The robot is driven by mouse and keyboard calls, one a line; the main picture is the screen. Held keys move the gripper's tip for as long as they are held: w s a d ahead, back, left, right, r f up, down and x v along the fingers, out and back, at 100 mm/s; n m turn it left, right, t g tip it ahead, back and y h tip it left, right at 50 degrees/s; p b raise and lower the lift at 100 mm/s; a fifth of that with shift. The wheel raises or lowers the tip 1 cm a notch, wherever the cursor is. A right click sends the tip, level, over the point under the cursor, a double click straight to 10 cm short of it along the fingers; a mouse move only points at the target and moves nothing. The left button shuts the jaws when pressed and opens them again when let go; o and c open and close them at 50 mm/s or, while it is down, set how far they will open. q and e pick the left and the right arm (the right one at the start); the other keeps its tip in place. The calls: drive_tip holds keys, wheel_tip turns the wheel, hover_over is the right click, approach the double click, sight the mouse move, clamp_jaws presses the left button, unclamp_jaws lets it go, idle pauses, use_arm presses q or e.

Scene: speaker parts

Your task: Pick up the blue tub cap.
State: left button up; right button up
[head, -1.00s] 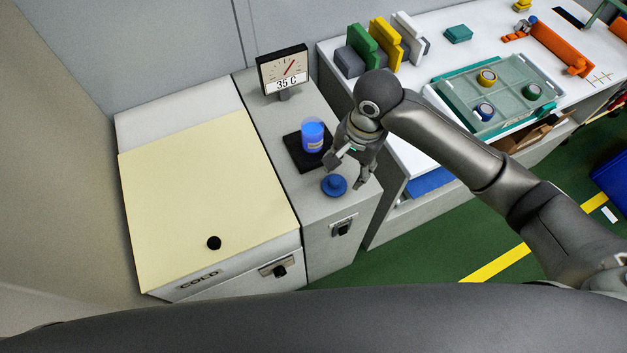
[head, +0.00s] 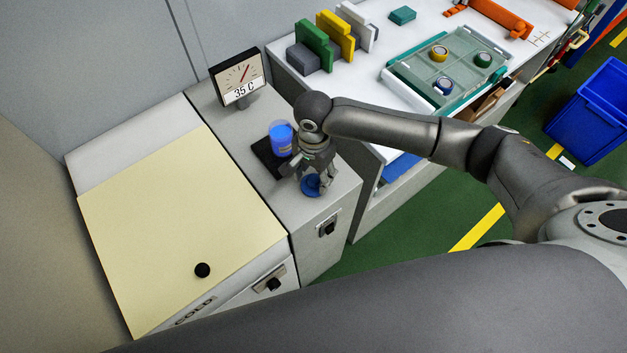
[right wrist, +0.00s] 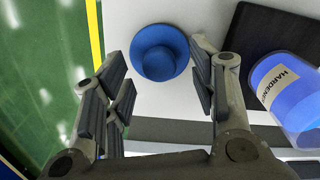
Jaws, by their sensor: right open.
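The blue tub cap (head: 311,187) lies on the grey cabinet top near its front edge, partly hidden by my right gripper (head: 312,184) in the head view. In the right wrist view the cap (right wrist: 159,52) is round with a raised knob and lies just beyond and between the two fingers. My right gripper (right wrist: 160,82) is open and empty, its fingers spread to either side of the cap, not closed on it. My left gripper is not in view.
A blue tub (head: 281,139) labelled HARDENER stands on a black pad (head: 268,158) close beside the gripper. A gauge (head: 237,78) reading 35 C stands behind. A cold box with a cream lid (head: 180,220) is at left; a white workbench (head: 360,100) is at right.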

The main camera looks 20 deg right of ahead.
drive_tip(key=shift+f, duration=0.9)
drive_tip(key=shift+c, duration=0.3)
drive_tip(key=c, duration=0.9)
drive_tip(key=shift+r, duration=0.1)
